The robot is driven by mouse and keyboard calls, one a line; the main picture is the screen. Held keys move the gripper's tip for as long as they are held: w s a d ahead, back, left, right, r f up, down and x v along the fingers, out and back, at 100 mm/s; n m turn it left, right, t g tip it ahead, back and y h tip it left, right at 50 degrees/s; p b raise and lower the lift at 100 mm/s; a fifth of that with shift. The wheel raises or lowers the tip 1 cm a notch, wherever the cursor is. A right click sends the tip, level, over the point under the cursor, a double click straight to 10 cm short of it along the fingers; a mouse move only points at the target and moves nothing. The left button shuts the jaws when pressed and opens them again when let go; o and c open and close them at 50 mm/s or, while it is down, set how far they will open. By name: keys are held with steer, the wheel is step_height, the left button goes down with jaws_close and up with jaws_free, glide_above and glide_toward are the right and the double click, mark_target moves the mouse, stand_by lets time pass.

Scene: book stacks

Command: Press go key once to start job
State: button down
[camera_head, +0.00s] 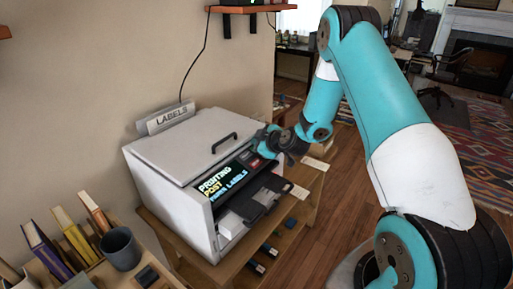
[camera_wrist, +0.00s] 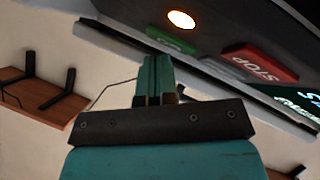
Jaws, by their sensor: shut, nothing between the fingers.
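The label printer (camera_head: 190,158) is a pale box with a black front panel. Its display (camera_head: 222,182) reads "PRINTING POST ROOM LABELS" and also shows partly in the wrist view (camera_wrist: 300,97). The wrist view shows a green key (camera_wrist: 170,41), its lettering too dim to read, beside a red STOP key (camera_wrist: 253,62). My gripper (camera_head: 264,136) is at the panel's right end. In the wrist view its fingers (camera_wrist: 155,62) are shut and empty, tips just below the green key; I cannot tell whether they touch the panel.
A wooden stand (camera_head: 307,205) carries the printer. Books (camera_head: 75,235) and a grey cup (camera_head: 120,248) stand at the lower left. A LABELS sign (camera_head: 170,118) stands behind the printer. A small shelf (camera_head: 262,7) is on the wall. Wooden floor is open to the right.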

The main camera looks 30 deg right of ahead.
steer(key=shift+s+r, duration=0.15)
steer(key=shift+r, duration=0.25)
step_height(320, 180, up, 6)
steer(key=s, duration=0.1)
steer(key=shift+s+d+f+p, duration=0.15)
steer(key=shift+s+d+p, duration=0.25)
steer(key=shift+p, duration=0.05)
stand_by(0.7)
